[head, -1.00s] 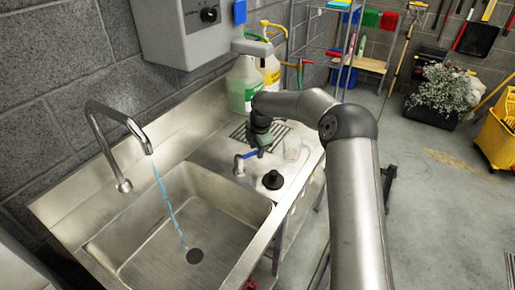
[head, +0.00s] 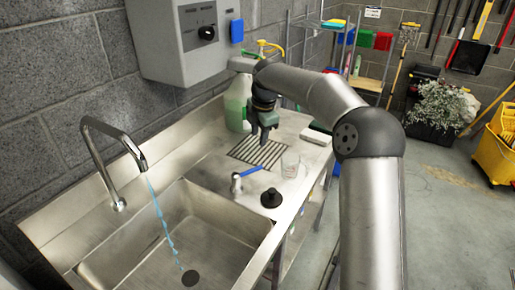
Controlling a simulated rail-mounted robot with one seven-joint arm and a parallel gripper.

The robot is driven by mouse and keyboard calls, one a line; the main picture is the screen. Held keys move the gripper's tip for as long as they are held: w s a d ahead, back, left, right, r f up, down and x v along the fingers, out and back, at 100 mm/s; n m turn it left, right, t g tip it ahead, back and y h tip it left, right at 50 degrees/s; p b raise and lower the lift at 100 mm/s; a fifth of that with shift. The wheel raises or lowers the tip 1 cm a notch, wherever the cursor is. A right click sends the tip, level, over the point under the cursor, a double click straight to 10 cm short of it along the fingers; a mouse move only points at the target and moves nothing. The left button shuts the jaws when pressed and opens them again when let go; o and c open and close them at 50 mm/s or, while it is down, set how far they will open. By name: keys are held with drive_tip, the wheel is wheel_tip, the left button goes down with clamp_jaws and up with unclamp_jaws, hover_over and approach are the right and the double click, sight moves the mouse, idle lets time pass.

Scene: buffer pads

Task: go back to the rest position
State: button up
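My gripper (head: 264,141) hangs at the end of my arm, fingers down, in front of the green jug and above the back of the drainboard grate. It is small and dark here, so I cannot tell how far its fingers are parted. I see nothing hanging from it. A clear glass (head: 290,165) stands on the steel counter to the right of the grate (head: 259,151), apart from my gripper. A tap lever with a blue handle (head: 248,172) and a black knob-shaped plug (head: 271,198) are nearer the basin.
Water runs from the faucet (head: 110,129) into the sink basin (head: 175,235). A green jug (head: 238,103) stands behind my gripper, below a grey wall box (head: 190,40). A pale flat block (head: 316,135) lies at the counter's right. A yellow bucket (head: 496,150) stands far right.

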drive_tip(key=shift+s+r, duration=0.15)
drive_tip(key=shift+r, duration=0.8)
drive_tip(key=s+d+f+m, duration=0.2)
drive_tip(key=s+m, duration=0.6)
drive_tip(key=s, duration=0.6)
drive_tip(key=s+d+f+m+g, duration=0.1)
drive_tip(key=s+d+f+m, duration=0.2)
drive_tip(key=s, duration=1.1)
drive_tip(key=s+d+f+m+h, duration=0.1)
drive_tip(key=s+d+f+m, duration=0.2)
drive_tip(key=s+m, duration=0.9)
drive_tip(key=s+d, duration=0.2)
drive_tip(key=d, duration=0.1)
drive_tip(key=shift+m, duration=0.3)
drive_tip(key=shift+f, duration=0.1)
